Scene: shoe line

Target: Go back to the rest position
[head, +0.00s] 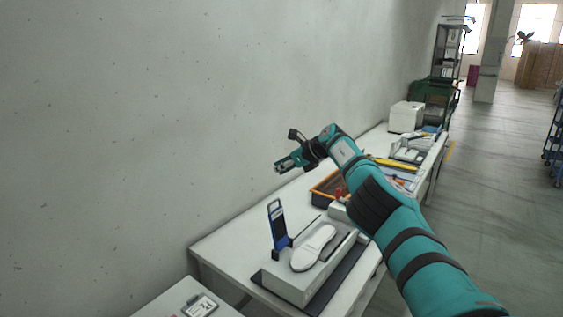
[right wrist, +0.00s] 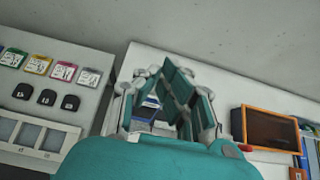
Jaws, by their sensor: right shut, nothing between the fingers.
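My right gripper (head: 280,167) is raised above the white table, near the wall, with its arm reaching in from the lower right. It is shut and empty. In the right wrist view its teal fingers (right wrist: 165,100) point toward the table and the wall, with nothing held between them. My left gripper is not in view.
A white shoe sole (head: 314,247) lies on a grey block (head: 296,284) on the table (head: 226,245). A blue and black upright holder (head: 278,228) stands beside it. An orange-rimmed bin (head: 320,192) sits behind.

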